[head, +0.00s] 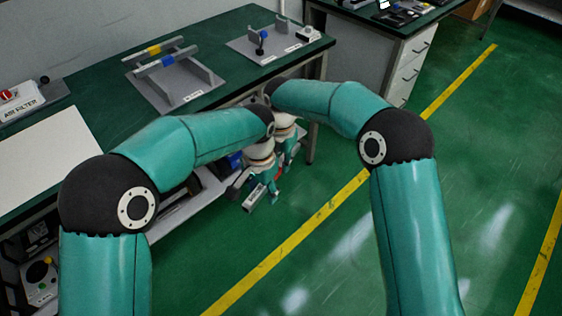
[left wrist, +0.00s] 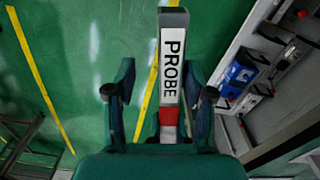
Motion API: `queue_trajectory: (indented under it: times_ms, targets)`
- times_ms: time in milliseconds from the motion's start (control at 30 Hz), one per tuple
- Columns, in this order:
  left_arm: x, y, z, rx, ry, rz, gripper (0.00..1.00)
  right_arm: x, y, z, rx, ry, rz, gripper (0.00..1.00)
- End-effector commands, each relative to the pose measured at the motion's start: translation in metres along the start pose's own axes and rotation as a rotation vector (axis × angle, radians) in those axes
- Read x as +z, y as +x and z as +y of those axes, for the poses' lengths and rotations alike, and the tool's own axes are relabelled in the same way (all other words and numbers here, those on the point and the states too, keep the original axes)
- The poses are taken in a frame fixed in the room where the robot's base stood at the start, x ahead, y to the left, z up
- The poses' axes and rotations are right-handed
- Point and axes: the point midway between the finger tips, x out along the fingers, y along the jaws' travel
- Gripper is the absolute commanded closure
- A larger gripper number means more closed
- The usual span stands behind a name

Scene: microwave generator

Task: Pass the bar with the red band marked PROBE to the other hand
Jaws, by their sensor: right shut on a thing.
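The bar with the red band marked PROBE (head: 254,198) is held out in front of the bench, above the floor. In the left wrist view the bar (left wrist: 172,60) points away from the palm, with its PROBE label facing the camera and the red band near the palm. My left gripper (left wrist: 161,75) is open, with one finger on each side of the bar and gaps showing; it is the lower one in the head view (head: 256,180). My right gripper (head: 288,155) is just behind it, shut on the bar; its grip is largely hidden.
A green bench (head: 110,95) stands behind and left of the arms. It carries a grey rack (head: 173,92) with blue-banded and yellow-banded bars, and a grey plate (head: 265,52) with small parts. A lower shelf (head: 190,205) lies close left of the grippers. The floor to the right is clear.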

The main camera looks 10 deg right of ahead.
Motion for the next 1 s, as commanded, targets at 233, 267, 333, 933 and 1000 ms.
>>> queue_trajectory:
  times_ms: [233,267,333,933,1000]
  targets:
    - [0.001,0.000,-0.001,-0.001,-0.002,-0.002,0.45,0.001,0.000,-0.001,-0.002,0.000,0.000,1.00]
    - [0.001,0.000,-0.001,-0.001,-0.003,-0.002,0.45,0.001,0.000,-0.001,-0.003,0.000,0.000,1.00]
    - [0.001,-0.002,-0.001,-0.001,-0.003,-0.002,0.45,0.001,0.000,-0.001,-0.003,0.000,0.000,1.00]
    - [-0.001,-0.100,-0.001,-0.001,-0.003,0.002,0.45,0.001,0.000,-0.002,-0.004,0.000,0.000,1.00]
    - [-0.001,-0.108,-0.001,0.000,-0.002,0.000,0.45,0.001,0.000,-0.002,-0.004,0.000,0.000,1.00]
